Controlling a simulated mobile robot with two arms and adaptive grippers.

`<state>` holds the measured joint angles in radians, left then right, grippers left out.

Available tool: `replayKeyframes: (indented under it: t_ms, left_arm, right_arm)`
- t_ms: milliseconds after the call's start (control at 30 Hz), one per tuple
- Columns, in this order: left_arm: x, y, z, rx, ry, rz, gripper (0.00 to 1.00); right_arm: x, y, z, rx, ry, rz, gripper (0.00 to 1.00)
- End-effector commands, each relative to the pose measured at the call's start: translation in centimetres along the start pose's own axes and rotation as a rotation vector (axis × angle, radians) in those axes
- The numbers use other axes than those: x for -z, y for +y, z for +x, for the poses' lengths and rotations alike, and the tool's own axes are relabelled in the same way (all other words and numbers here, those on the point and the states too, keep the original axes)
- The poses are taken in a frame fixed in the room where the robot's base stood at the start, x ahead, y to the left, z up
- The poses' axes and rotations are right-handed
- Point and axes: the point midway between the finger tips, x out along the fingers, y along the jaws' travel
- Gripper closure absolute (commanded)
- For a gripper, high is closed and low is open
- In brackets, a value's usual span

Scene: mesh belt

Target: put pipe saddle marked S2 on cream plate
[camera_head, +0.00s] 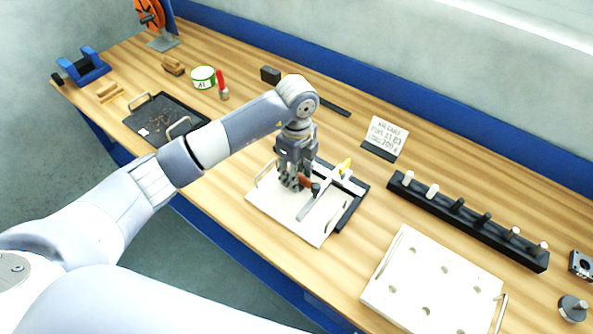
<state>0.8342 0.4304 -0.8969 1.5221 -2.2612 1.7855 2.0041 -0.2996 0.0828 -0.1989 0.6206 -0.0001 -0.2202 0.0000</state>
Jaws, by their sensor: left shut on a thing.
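My left gripper (292,186) points down low over a cream plate (285,211) with a wire handle. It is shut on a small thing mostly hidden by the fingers. A reddish-brown piece (305,182) shows right at the fingers and seems to be what it holds. No S2 mark can be read, so I cannot tell if this is the pipe saddle, or whether it touches the plate. A dark round piece (316,189) and a grey metal bar (309,208) are just right of the fingers. My right gripper is not in view.
A cream board with holes (396,297) lies at front right. Behind it is a black rack (470,228) with several pegs. A sign (386,136) stands behind the plate. A dark tray (155,112), tin (203,78) and red-topped tool (222,86) are left.

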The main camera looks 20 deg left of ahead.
Motion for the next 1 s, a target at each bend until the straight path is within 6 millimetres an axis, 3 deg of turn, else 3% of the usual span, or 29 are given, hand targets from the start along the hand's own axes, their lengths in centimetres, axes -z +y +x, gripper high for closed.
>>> replayKeyframes:
  t_ms: [133,167,200,633,767,1000]
  left_arm:
    - [0.0,0.0,0.4,0.0,0.0,0.0,0.96]
    - [0.0,0.0,0.3,0.0,0.0,0.0,0.58]
    - [0.0,0.0,0.3,0.0,0.0,0.0,0.54]
    - [0.0,-0.1,-0.5,0.003,0.0,0.0,0.54]
    - [-0.1,-0.1,-2.6,0.006,-0.001,0.0,0.54]
    - [-0.1,-0.2,-8.1,0.007,-0.001,-0.001,0.54]
  right_arm:
    - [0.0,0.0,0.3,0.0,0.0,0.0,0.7]
    - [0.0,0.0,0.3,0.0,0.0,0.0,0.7]
    - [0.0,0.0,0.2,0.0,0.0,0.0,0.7]
    - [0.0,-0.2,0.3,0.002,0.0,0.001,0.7]
    - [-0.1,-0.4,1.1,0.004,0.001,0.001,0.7]
    - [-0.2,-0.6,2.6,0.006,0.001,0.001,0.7]
